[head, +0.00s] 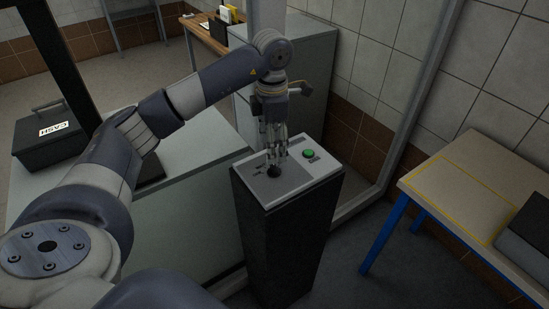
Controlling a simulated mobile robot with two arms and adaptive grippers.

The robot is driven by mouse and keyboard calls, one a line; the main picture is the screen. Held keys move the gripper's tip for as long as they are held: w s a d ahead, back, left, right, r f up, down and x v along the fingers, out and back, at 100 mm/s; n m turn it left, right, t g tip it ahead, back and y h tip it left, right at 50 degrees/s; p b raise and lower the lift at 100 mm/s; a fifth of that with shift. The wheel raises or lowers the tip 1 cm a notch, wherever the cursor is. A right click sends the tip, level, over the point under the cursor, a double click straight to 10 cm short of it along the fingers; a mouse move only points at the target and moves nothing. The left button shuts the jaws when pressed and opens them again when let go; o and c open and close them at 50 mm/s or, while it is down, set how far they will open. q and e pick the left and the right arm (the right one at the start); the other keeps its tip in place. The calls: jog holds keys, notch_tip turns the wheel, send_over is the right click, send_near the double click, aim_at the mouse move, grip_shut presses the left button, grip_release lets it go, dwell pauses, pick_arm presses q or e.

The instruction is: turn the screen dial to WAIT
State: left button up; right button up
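A dark pedestal (283,245) has a light grey top panel (322,170). A small black knob (273,173), which looks like the screen dial, sits on a darker grey plate on that panel. Its markings are too small to read, so its setting cannot be told. My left gripper (275,158) points down directly over the knob, its fingertips at or just above it. Whether the fingers touch or grip the knob cannot be told. My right gripper is not in view.
A green button (308,153) is on the panel right of the knob. A counter (190,145) with a black cash box (50,135) stands at left. A table with blue legs (455,185) stands at right. A metal post (408,100) rises behind the pedestal.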

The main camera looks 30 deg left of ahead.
aim_at(274, 165)
pick_arm(q)
jog(key=f, duration=0.1)
jog(key=f+p, duration=0.1)
jog(key=f, duration=0.3)
jog(key=shift+w, duration=0.25)
notch_tip(274, 165, down, 2)
jog(key=shift+f+p, duration=0.1)
jog(key=shift+p, duration=0.3)
jog(key=c, duration=1.1)
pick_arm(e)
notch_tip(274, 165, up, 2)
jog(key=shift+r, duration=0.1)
